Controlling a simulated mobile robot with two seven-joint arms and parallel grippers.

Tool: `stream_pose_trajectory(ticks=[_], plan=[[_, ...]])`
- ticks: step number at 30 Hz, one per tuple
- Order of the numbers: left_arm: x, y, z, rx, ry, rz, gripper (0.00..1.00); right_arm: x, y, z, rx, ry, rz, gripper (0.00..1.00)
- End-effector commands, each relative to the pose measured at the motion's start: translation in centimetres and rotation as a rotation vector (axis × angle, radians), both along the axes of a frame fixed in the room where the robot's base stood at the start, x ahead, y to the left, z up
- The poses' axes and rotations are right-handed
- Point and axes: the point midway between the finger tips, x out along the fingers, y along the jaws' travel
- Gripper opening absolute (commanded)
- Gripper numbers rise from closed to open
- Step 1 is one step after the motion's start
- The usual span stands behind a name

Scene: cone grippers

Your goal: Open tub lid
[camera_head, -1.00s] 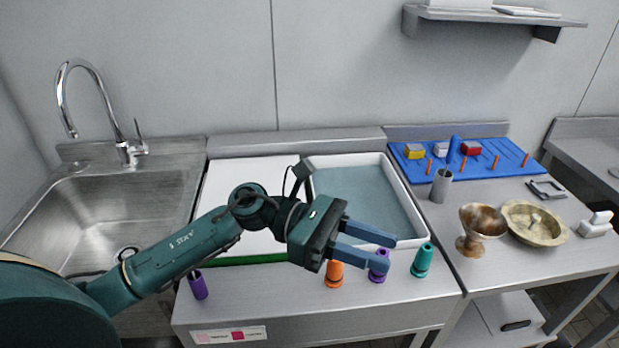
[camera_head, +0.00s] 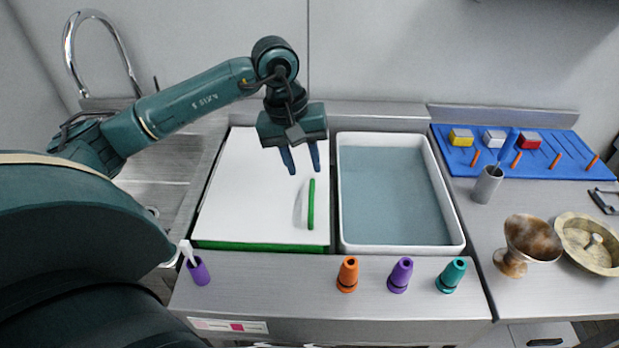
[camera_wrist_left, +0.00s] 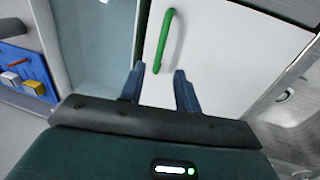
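The tub lid (camera_head: 255,185) is a flat white panel with a green front edge, lying closed on the left side of the counter. Its upright-lying green bar handle (camera_head: 311,205) is near the lid's right side; it also shows in the left wrist view (camera_wrist_left: 165,38). My left gripper (camera_head: 304,171) is open and empty, pointing down over the lid just behind the handle. In the left wrist view its fingertips (camera_wrist_left: 159,70) are apart, with the near end of the handle between them. Whether they touch it I cannot tell. My right gripper is not in view.
An open white-rimmed tub (camera_head: 342,190) adjoins the lid on the right. Orange (camera_head: 347,275), purple (camera_head: 400,276) and teal (camera_head: 451,276) cones stand along the front; another purple cone (camera_head: 200,272) stands front left. A goblet (camera_head: 530,240) and blue mat (camera_head: 560,165) are further right.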

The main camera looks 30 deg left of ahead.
Motion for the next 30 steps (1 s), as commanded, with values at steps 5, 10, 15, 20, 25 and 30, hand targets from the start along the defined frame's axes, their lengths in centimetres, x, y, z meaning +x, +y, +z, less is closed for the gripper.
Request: stream_pose_trajectory(ticks=[5, 10, 15, 20, 25, 30], plan=[[0.2, -0.6, -3.2, -0.003, 0.004, 0.000, 0.33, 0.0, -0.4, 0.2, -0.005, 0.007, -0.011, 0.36], [0.5, -0.9, -5.0, -0.002, 0.001, 0.001, 0.33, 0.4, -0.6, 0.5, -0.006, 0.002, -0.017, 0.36], [0.6, -1.0, -5.6, -0.002, 0.000, 0.001, 0.33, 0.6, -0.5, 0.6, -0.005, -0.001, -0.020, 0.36], [0.6, -1.0, -5.7, -0.002, 0.000, 0.001, 0.33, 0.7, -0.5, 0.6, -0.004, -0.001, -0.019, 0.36], [0.6, -1.0, -5.6, -0.002, 0.000, 0.001, 0.23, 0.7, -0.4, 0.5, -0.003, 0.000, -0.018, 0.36], [0.6, -1.0, -5.6, -0.002, 0.000, 0.001, 0.09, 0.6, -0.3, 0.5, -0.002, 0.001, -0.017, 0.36]])
